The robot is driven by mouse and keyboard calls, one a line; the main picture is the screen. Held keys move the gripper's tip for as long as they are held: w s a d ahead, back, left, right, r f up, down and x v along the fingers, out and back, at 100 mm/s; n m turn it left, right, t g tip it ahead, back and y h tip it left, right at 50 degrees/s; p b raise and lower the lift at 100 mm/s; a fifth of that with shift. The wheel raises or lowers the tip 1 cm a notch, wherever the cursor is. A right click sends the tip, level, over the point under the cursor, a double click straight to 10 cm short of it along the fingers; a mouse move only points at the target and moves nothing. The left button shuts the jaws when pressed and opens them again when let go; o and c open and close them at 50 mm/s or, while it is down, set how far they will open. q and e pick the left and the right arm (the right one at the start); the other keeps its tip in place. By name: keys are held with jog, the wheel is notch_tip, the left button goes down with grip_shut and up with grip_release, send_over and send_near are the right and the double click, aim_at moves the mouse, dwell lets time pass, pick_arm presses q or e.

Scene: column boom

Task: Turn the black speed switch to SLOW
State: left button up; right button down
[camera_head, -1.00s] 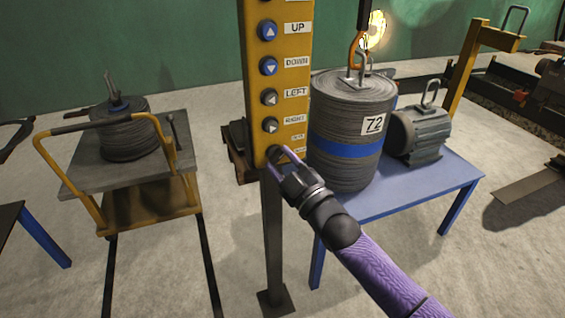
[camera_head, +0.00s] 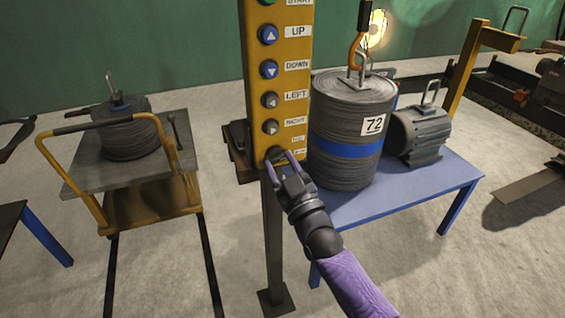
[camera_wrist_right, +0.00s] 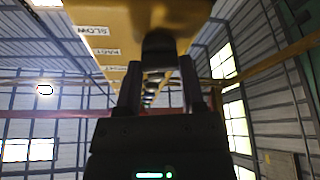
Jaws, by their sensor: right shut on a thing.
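The black speed switch sits low on the yellow control column (camera_head: 281,90), below the arrow buttons. In the head view it is mostly hidden by my right gripper (camera_head: 281,158). In the right wrist view the black switch (camera_wrist_right: 158,48) shows between the two fingers of my right gripper (camera_wrist_right: 158,80), which is shut on it. Beside it on the yellow face are a SLOW label (camera_wrist_right: 93,31) and a FAST label (camera_wrist_right: 106,52). I cannot tell which label the switch points to. My left gripper is not in view.
Right of the column, a blue table (camera_head: 425,186) bears a wound drum (camera_head: 345,110) marked 72, under an orange hook (camera_head: 355,48), and a grey motor (camera_head: 420,135). A yellow cart (camera_head: 150,208) with another coil (camera_head: 130,135) stands left. Floor in front is open.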

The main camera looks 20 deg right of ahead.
jog(key=m+h, duration=0.1)
jog(key=m, duration=0.1)
jog(key=m+h, duration=0.1)
jog(key=m, duration=0.2)
jog(key=shift+a+h+p, duration=0.1)
jog(key=shift+h+p, duration=0.25)
jog(key=shift+h, duration=0.05)
jog(key=shift+m+h+p, duration=0.35)
jog(key=shift+m+h, duration=0.85)
jog(key=shift+m, duration=1)
